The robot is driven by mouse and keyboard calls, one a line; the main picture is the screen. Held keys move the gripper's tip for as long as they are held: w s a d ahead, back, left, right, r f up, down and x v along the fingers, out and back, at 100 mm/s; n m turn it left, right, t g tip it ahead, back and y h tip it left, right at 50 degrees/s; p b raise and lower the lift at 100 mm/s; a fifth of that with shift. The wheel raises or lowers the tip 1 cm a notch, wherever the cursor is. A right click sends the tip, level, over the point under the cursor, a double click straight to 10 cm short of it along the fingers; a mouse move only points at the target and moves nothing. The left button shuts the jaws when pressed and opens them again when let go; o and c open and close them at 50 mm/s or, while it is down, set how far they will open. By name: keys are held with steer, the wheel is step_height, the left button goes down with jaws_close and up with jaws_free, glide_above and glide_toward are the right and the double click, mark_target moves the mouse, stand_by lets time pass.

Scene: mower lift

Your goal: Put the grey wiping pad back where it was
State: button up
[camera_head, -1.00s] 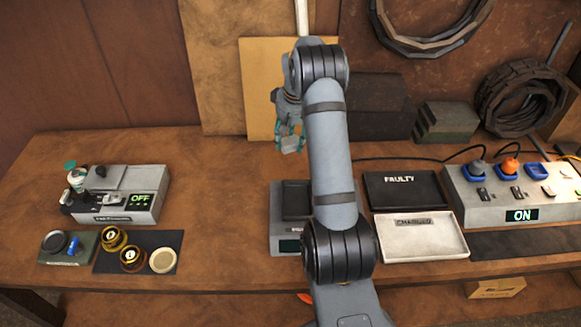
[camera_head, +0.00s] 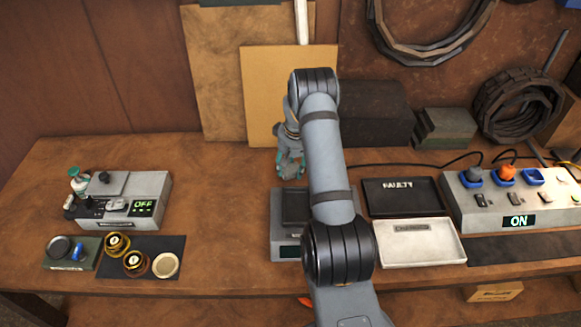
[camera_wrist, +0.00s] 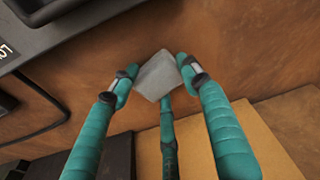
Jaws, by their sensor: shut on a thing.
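The grey wiping pad (camera_wrist: 158,75) is a small light grey block. In the wrist view it sits between the teal fingertips of my gripper (camera_wrist: 156,78), which is shut on it. In the head view my gripper (camera_head: 290,164) hangs just behind the grey device with a dark top (camera_head: 285,252), near the back of the bench. The pad cannot be made out clearly there. My arm hides part of that device's right side.
A black FAULTY tray (camera_head: 400,208) and a white tray (camera_head: 420,254) lie right of my arm. A power strip (camera_head: 520,212) reads ON. At left stand a unit reading OFF (camera_head: 122,221) and a dark mat (camera_head: 172,244) with jars. Bench between is clear.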

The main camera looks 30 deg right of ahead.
mark_target(290, 166)
steer(key=o, duration=1.1)
steer(key=shift+f, duration=0.1)
steer(key=r, duration=0.4)
steer(key=s+r+b, duration=0.1)
steer(key=r, duration=0.3)
steer(key=s+r+b, duration=0.1)
steer(key=r, duration=0.3)
steer(key=shift+s, duration=0.15)
steer(key=f, duration=0.4)
steer(key=w+f+p, duration=0.1)
steer(key=f, duration=0.3)
steer(key=w+f+p, duration=0.1)
steer(key=f, duration=0.3)
steer(key=shift+w+f, duration=0.1)
steer(key=shift+w, duration=0.05)
steer(key=shift+r+b, duration=0.35)
steer(key=shift+r, duration=1.55)
steer(key=shift+w, duration=0.1)
